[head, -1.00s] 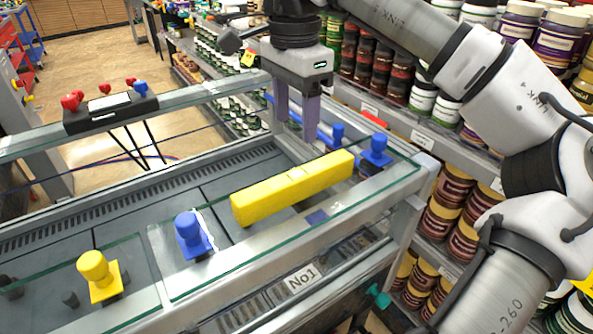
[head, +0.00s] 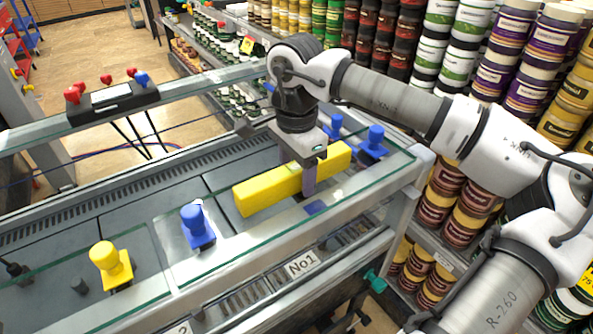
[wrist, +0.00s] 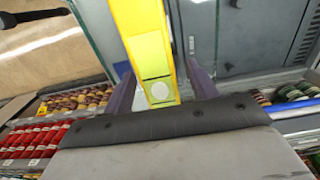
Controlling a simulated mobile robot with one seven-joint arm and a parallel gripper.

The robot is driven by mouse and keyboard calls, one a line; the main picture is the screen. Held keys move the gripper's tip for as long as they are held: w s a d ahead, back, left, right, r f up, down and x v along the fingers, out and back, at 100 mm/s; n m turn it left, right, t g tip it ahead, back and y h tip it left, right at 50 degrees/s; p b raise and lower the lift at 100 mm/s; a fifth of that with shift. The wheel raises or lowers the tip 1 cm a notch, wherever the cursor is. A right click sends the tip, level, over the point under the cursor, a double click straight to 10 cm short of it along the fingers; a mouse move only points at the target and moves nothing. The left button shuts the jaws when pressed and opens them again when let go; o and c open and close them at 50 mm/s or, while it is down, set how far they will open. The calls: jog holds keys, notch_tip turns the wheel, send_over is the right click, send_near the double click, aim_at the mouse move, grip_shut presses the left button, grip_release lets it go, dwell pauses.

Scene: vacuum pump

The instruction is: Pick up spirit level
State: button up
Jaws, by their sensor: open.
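The yellow spirit level (head: 268,191) lies on top of the machine under the glass-edged frame, running from lower left to upper right. My gripper (head: 298,180) is low over its right half, with one finger in front of the level and the other mostly hidden behind it. In the wrist view the level (wrist: 146,40) passes between the two purple fingers (wrist: 160,88), and its round vial shows near the gripper. The fingers stand apart on either side of it, with a visible gap on the left; contact on the right is unclear.
Blue knobs (head: 373,142) stand just right of the level, and another blue knob (head: 197,226) stands at its left front. A yellow knob (head: 110,264) is farther left. A metal rail (head: 330,217) runs along the front. Shelves of cans (head: 455,205) stand at the right.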

grip_shut()
dwell(0.4)
jog(key=shift+r, duration=0.1)
